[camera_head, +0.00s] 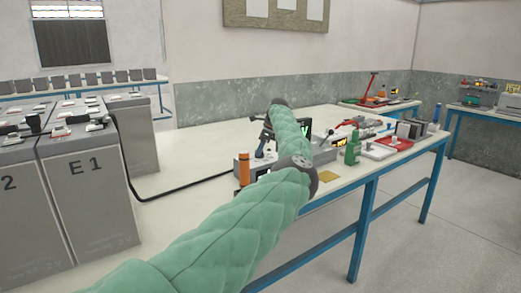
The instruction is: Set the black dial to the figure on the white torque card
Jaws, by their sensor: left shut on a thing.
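My left arm, in a green padded sleeve, reaches in from the bottom and bends down over the workbench. My left gripper (262,143) is small and dark in the camera_head view. It points down at the top of a grey box (243,168) and is shut on what looks like the black dial, which is too small and too covered to make out clearly. The dial's pointer and marks cannot be read. I cannot pick out the white torque card; my arm covers part of the bench. My right gripper is not in view.
An orange cylinder (244,168) stands at the box's left end. A black cable (180,188) runs from the battery cabinets (90,190) to it. The bench's left part is clear.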

